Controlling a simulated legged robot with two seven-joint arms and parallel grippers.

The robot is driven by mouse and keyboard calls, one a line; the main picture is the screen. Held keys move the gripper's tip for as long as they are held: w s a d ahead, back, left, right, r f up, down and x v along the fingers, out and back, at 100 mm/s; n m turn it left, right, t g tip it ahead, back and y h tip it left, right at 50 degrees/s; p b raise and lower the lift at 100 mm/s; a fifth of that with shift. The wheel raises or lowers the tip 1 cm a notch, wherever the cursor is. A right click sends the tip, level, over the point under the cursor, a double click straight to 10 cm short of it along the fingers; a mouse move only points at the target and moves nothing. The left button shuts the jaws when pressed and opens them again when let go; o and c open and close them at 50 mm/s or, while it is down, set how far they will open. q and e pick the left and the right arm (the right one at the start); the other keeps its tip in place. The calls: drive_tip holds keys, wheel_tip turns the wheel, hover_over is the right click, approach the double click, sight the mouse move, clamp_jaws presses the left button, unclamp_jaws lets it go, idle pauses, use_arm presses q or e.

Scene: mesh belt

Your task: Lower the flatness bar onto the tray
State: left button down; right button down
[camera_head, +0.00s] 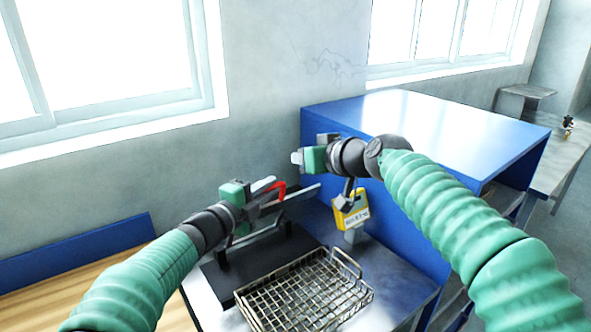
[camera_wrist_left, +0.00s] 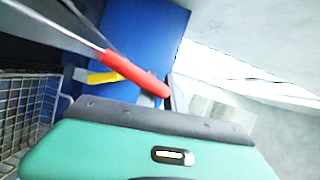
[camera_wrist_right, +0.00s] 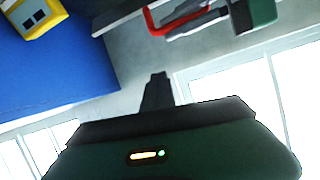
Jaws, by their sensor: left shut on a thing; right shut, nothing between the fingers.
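The flatness bar (camera_head: 303,193) is a long, thin pale metal strip with a red handle (camera_wrist_left: 135,75). My left gripper (camera_head: 268,190) is shut on the bar at its red handle, over the dark stand; the fingers hide part of the grip. The bar also shows in the right wrist view (camera_wrist_right: 125,18), at the top. The tray (camera_head: 318,300) is a wire-mesh basket on the bench at the lower middle, in front of the bar; its mesh side shows at the left of the left wrist view (camera_wrist_left: 22,112). My right gripper (camera_head: 298,160) is shut and empty, higher and right of the bar.
A black stand (camera_head: 232,282) with upright posts is behind the tray. A yellow device (camera_head: 351,211) is below my right wrist, near the blue cabinet (camera_head: 420,215). The wall with windows closes off the back. A wooden surface (camera_head: 90,280) lies at left.

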use_arm(q)
drive_tip(key=shift+w+a+f, duration=0.1)
drive_tip(key=shift+a+f, duration=0.05)
drive_tip(key=shift+a, duration=0.05)
use_arm(e)
drive_tip(key=w+a+f, duration=0.3)
drive_tip(key=w+f, duration=0.1)
drive_tip(key=f, duration=0.2)
drive_tip(key=shift+w+a+f, duration=0.15)
drive_tip(key=shift+w+f, duration=0.1)
